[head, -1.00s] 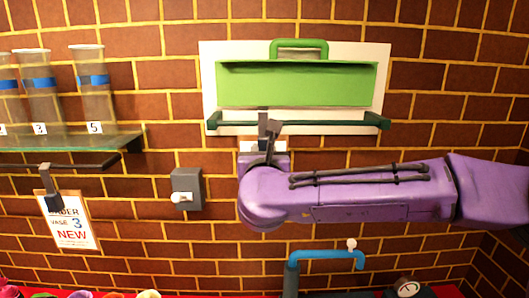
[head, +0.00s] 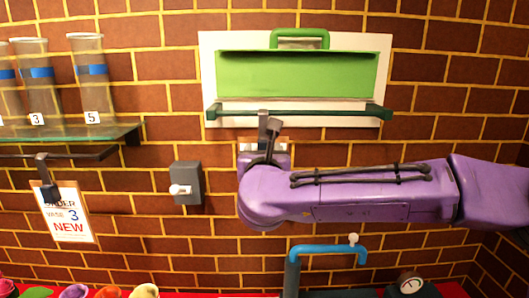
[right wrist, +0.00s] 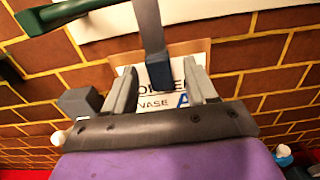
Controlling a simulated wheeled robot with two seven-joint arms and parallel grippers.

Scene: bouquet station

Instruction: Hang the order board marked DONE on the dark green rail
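The dark green rail (head: 325,113) runs across the wall below a light green shelf. A dark hook (head: 263,121) crosses the rail's front, its top at about rail height. In the right wrist view the hook's strap (right wrist: 149,28) ends in a dark block (right wrist: 160,72) on an order board (right wrist: 178,99) reading "VASE A"; its lower part, and any DONE mark, is hidden. My right gripper (head: 263,147) is just below the rail in front of the board. In the right wrist view its fingers (right wrist: 163,88) stand apart, with gaps on both sides of the block. My left gripper is out of view.
Another board (head: 68,217), reading VASE 3 NEW, hangs from a dark rail (head: 85,155) at left, under a glass shelf with vases (head: 93,80). A grey switch box (head: 187,183) and a blue tap (head: 325,250) are near my right arm.

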